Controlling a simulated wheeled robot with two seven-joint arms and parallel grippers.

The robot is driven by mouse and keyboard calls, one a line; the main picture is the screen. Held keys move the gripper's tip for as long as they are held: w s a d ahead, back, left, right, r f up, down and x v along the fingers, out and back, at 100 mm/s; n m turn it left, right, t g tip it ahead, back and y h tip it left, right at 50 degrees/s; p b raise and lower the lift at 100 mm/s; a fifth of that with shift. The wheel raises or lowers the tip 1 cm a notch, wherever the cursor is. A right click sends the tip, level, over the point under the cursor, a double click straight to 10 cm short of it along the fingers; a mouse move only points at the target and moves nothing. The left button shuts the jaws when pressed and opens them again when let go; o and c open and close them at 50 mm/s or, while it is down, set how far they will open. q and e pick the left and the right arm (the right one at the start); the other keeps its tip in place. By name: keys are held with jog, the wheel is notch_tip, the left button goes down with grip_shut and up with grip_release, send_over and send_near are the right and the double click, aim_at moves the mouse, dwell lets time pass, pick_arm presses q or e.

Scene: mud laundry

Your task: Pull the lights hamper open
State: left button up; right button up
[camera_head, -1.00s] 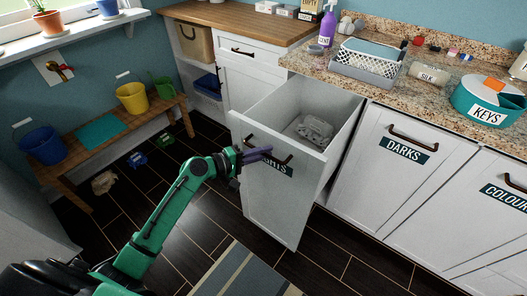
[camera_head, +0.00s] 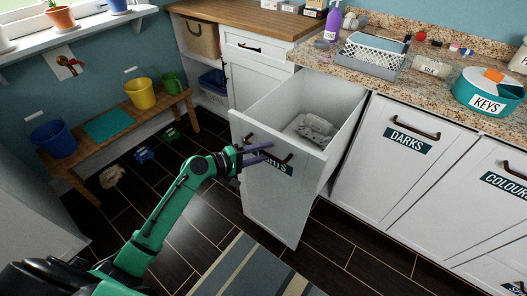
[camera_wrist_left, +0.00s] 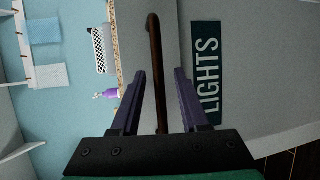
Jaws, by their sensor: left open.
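The lights hamper (camera_head: 262,200) is a white pull-out bin under the counter, standing well out from the cabinet line, with grey cloth (camera_head: 312,128) inside. Its dark label reads LIGHTS (camera_wrist_left: 208,70) in the left wrist view; my gripper partly covers it in the head view. My left gripper (camera_head: 256,154) is at the hamper's front. In the left wrist view its purple fingers (camera_wrist_left: 160,85) are apart, one on each side of the dark bar handle (camera_wrist_left: 155,55), with visible gaps. My right gripper is not in view.
The closed darks (camera_head: 400,150) and colours (camera_head: 490,200) fronts are to the right. A wooden bench (camera_head: 110,140) with buckets stands at the left. A striped rug (camera_head: 250,272) lies on the dark floor before the hamper. The granite counter (camera_head: 400,72) holds a grey basket and keys tub.

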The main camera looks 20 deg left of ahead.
pick_arm(q)
jog(key=b+v, duration=0.1)
jog(key=v, duration=1.3)
jog(key=shift+s+a+b, duration=0.2)
jog(key=shift+s+b, duration=0.05)
jog(key=shift+b, duration=0.15)
